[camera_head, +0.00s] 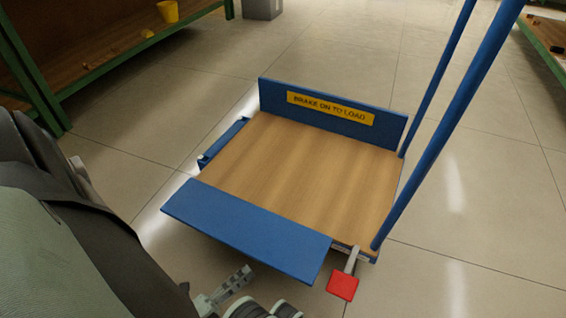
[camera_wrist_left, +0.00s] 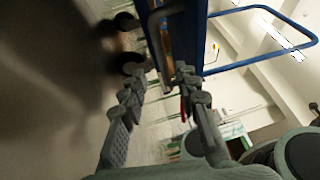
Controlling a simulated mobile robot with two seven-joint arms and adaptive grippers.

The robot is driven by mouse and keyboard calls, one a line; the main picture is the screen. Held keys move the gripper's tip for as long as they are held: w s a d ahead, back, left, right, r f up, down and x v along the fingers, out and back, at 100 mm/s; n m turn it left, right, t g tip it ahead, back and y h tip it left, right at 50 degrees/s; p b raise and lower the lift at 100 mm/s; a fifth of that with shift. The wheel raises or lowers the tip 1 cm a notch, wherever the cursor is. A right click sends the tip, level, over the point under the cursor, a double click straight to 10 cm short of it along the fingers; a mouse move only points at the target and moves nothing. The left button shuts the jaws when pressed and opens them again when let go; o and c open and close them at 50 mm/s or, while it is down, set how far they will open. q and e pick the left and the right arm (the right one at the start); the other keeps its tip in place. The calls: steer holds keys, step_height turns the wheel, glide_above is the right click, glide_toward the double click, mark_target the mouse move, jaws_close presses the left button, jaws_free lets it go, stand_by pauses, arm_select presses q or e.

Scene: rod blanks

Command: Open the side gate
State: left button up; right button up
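The cart has a wooden deck (camera_head: 300,175) with blue panels. The near-side blue panel (camera_head: 245,230) slopes outward and down from the deck's near edge, so this gate appears folded open. The far panel (camera_head: 385,128) stands upright and bears a yellow "BRAKE ON TO LOAD" label. My left gripper (camera_head: 238,280) is low, just on the near side of the folded panel, partly cut off by the frame. In the left wrist view its fingers (camera_wrist_left: 158,72) are apart, with blue cart parts (camera_wrist_left: 186,35) beyond them. I see nothing held. My right gripper is not seen.
A low blue piece (camera_head: 222,143) lies along the deck's left edge. Blue handle posts (camera_head: 450,110) rise at the right. A red pedal (camera_head: 342,285) sticks out at the near right corner. Green-framed shelves (camera_head: 45,95) stand at the left. Floor around the cart is clear.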

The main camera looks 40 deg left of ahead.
mark_target(265, 259)
arm_select(q)
steer(key=x, duration=0.7)
steer(key=shift+w+d+r, duration=0.1)
steer(key=shift+w+r, duration=0.05)
steer(key=shift+w, duration=0.2)
jaws_close()
